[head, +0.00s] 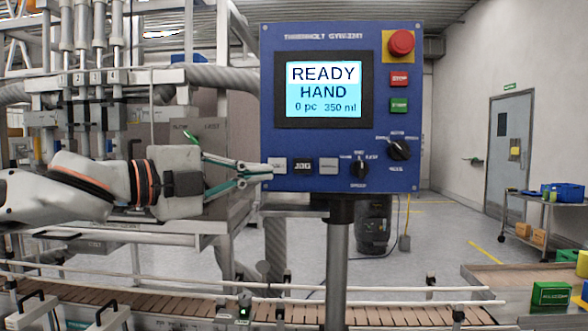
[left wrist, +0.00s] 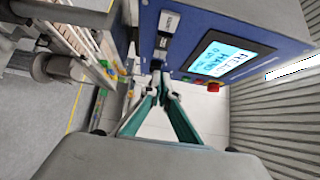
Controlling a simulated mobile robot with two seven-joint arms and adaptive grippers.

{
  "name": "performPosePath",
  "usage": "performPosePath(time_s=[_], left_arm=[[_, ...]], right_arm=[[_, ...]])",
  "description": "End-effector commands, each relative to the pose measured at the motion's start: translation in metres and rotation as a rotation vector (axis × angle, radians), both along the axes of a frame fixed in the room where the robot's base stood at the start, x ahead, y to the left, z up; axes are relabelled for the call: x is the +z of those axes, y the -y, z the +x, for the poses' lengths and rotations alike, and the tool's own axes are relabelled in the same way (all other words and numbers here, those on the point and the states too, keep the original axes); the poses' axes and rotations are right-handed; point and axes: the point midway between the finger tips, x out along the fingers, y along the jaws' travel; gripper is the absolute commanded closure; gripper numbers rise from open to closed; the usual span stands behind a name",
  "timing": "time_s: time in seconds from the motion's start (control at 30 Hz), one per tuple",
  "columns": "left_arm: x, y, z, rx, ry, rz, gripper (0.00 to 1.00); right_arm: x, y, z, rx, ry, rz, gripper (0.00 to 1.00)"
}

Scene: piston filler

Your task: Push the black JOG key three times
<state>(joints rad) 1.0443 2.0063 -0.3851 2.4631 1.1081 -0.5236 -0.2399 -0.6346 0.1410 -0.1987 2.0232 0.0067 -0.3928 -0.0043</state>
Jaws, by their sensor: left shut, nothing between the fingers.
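The black JOG key (head: 302,166) sits in the lower row of the blue control panel (head: 272,90), between a pale key (head: 279,163) on its left and a grey key (head: 329,167) on its right. My left gripper (head: 270,171) comes in from the left, shut and empty, with its tips by the left pale key, short of the JOG key. I cannot tell whether the tips touch the panel. In the left wrist view the shut fingertips (left wrist: 158,80) are close to the row of keys. My right gripper is not in view.
The screen (head: 324,89) reads READY HAND, 0 pc, 350 ml. A red emergency knob (head: 401,44), red and green buttons and two black rotary knobs (head: 400,149) are on the panel's right side. A slatted conveyor (head: 190,307) runs below.

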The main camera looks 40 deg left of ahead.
Motion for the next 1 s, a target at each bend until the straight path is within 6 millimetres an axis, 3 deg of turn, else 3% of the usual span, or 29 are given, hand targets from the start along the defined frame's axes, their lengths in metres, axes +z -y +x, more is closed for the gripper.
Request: performPosePath(time_s=[0.27,0.67,1.0], left_arm=[[-0.002,0.007,0.030,-0.002,-0.003,-0.005,1.00],[-0.004,0.012,0.054,0.002,-0.005,-0.001,1.00],[-0.006,0.018,0.082,0.002,-0.008,0.000,1.00]], right_arm=[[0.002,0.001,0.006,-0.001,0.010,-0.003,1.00],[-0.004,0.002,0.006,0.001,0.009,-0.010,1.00],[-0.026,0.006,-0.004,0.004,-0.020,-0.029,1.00]])
